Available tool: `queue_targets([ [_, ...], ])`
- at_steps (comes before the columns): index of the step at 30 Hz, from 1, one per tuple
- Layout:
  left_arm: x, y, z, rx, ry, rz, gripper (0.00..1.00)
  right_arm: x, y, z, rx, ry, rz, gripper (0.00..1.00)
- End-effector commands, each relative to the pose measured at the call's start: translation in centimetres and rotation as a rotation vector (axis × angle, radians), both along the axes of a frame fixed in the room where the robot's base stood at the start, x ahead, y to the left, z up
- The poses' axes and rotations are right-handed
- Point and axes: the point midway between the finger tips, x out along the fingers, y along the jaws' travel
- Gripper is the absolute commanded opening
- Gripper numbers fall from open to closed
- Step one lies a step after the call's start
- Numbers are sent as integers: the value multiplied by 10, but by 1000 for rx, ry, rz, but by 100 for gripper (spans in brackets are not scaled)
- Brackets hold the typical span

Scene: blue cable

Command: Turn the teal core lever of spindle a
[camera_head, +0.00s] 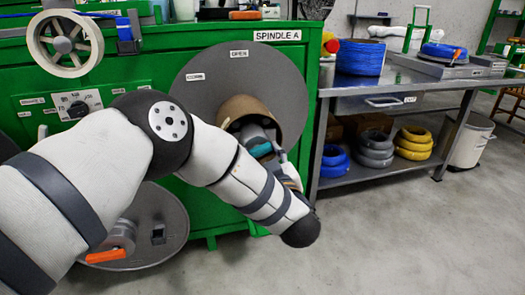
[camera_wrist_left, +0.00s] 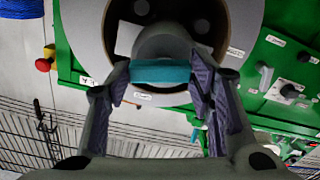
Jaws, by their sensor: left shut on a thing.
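Spindle A (camera_head: 240,85) is a grey disc on the green machine, with a brown cardboard core (camera_head: 238,105) at its centre. The teal core lever (camera_head: 261,149) sits at the mouth of the core, partly hidden by my arm. In the left wrist view the teal lever (camera_wrist_left: 160,72) lies crosswise in front of the grey spindle hub (camera_wrist_left: 162,42). My left gripper (camera_wrist_left: 163,76) is shut on the lever, one finger at each end of it. My right gripper is in neither view.
A metal workbench (camera_head: 405,88) with a blue cable coil (camera_head: 361,57) stands to the right, with coloured coils on its lower shelf. A white cable wheel (camera_head: 65,44) is at upper left. A lower grey disc (camera_head: 172,220) has an orange lever (camera_head: 103,256).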

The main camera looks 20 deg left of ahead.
Motion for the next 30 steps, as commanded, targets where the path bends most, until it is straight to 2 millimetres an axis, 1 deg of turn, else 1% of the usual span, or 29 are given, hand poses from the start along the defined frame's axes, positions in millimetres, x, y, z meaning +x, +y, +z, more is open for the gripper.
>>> queue_targets([
  [1, 0, 0, 4, -37, -26, 1, 20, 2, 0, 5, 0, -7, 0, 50],
  [12, -1, 1, 4, -329, -222, 0, 20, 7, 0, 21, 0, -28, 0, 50],
  [30, -2, 3, 4, -791, -535, 0, 20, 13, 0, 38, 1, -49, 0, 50],
])
